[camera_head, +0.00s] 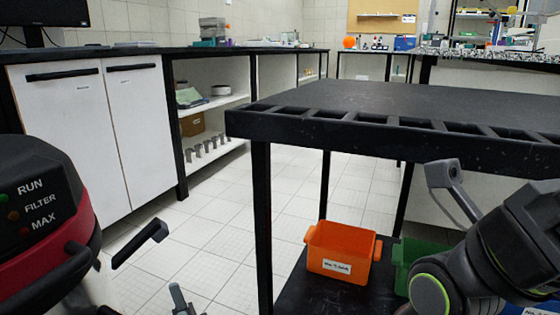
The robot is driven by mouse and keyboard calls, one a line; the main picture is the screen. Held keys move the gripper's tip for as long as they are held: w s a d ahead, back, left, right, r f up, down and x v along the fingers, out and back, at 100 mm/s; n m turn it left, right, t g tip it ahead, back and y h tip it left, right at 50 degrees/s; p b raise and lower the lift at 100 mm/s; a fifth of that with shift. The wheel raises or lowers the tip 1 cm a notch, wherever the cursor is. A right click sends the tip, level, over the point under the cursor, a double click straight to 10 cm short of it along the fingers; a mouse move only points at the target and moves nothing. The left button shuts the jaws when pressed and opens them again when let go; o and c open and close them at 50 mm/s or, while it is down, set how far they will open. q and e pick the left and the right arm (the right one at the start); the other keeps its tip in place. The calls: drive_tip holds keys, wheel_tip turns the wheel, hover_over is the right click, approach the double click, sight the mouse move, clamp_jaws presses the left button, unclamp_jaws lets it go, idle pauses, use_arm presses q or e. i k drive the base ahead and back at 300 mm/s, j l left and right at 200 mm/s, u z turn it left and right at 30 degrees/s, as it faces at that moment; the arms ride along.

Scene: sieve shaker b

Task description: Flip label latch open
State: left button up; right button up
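No part is clearly marked as the label latch. A black and red machine (45,215) with RUN, FILTER and MAX on its dark panel stands at the lower left. A black lever-like piece (140,243) sticks up to its right; I cannot tell whether it is the latch or what it joins. A grey tip at the bottom edge looks like part of my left gripper (180,299); the rest is out of frame. My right gripper (448,183) shows a grey finger in front of the black table at the right, apart from the machine. Its opening is unclear.
A black table (400,98) with a slotted front edge stands centre right. On its lower shelf are an orange bin (340,252) with a white label and a green bin (412,258), partly hidden by my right arm. White cabinets (95,130) line the left. Tiled floor between is clear.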

sight(156, 229)
drive_tip(key=k+l, duration=0.3)
drive_tip(key=k, duration=0.2)
drive_tip(key=k+l, duration=0.3)
drive_tip(key=k, duration=0.25)
